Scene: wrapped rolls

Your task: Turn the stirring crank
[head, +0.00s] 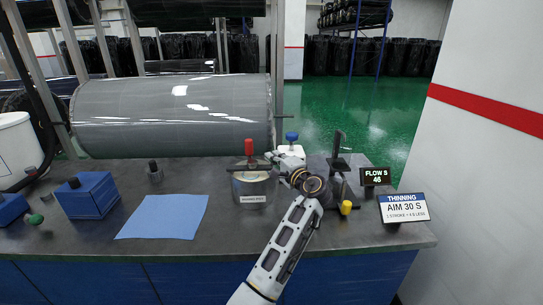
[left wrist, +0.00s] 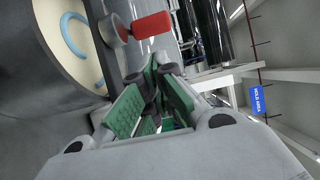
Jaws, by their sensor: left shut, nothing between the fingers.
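The stirring crank has an upright red handle (head: 249,148) on a dark bar across the top of a small metal can (head: 252,190) with a white label. My left gripper (head: 278,160) is just right of the can's rim, at about the height of the crank bar. In the left wrist view its green-padded fingers (left wrist: 152,74) are shut and empty. The red handle (left wrist: 151,24) shows just beyond the fingertips, apart from them. The open can (left wrist: 62,45) with a pale blue curved line inside is at upper left. My right gripper is not in view.
A blue sheet (head: 163,216) and a blue box (head: 87,195) lie left of the can. A large grey roll (head: 172,115) is behind. At right stand a black-and-yellow stand (head: 345,190), a flow display (head: 376,176) and an "AIM 30 S" sign (head: 404,207).

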